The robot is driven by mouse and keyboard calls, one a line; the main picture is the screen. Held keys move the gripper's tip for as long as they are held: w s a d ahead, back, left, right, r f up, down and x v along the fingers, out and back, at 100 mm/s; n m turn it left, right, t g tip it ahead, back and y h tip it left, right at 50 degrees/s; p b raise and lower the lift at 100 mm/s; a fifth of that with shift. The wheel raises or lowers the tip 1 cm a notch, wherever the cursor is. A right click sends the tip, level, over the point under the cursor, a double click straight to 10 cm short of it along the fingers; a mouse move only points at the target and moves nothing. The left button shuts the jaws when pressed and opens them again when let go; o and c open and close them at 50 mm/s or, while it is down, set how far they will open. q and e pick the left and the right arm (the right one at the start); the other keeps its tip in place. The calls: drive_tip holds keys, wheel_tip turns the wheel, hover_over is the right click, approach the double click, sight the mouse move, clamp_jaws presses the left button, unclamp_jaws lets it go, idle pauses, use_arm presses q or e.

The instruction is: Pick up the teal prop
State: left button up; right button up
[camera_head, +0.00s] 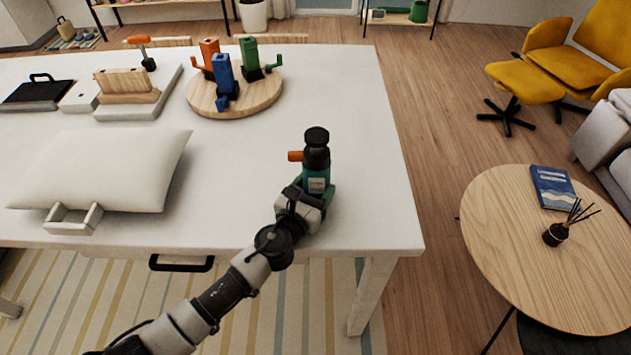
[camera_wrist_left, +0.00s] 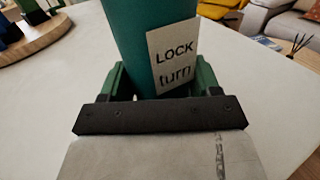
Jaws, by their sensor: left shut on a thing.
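The teal prop (camera_head: 316,172) stands upright near the right end of the white table, with a black top and an orange piece sticking out to the left. In the left wrist view the teal prop (camera_wrist_left: 138,40) shows a label reading "LOCK turn". My left gripper (camera_head: 318,192) is shut on its lower part; the fingers (camera_wrist_left: 160,82) sit on both sides of it in the left wrist view. I cannot tell whether its base touches the table. My right gripper is not in view.
The white table (camera_head: 360,120) is clear around the prop. A round wooden board (camera_head: 205,105) holds orange, blue and green props behind it to the left. A white cushion (camera_head: 105,165) lies at left. A round wooden side table (camera_head: 500,230) stands apart at right.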

sight(312, 180)
use_arm(q)
drive_tip(key=shift+r+p, duration=0.3)
drive_tip(key=shift+r, duration=0.35)
drive_tip(key=r, duration=0.1)
drive_tip(key=r+p, duration=0.2)
drive_tip(key=shift+s+d+r, duration=0.1)
drive_tip(key=shift+d+r, duration=0.15)
drive_tip(key=shift+r, duration=0.15)
drive_tip(key=s+d+r, duration=0.5)
drive_tip(key=d+r, duration=0.1)
drive_tip(key=d, duration=0.3)
drive_tip(key=shift+s+d, duration=0.35)
drive_tip(key=shift+w+a+f+b, duration=1)
drive_tip(key=shift+a+f+b, duration=0.1)
drive_tip(key=shift+a+f, duration=0.6)
drive_tip(key=shift+w+a+f+b, duration=1)
drive_tip(key=shift+a+f+b, duration=0.05)
drive_tip(key=shift+a+f, duration=0.7)
drive_tip(key=shift+w+a+f+b, duration=1)
drive_tip(key=shift+a+f+b, duration=0.1)
drive_tip(key=shift+a+f, duration=0.6)
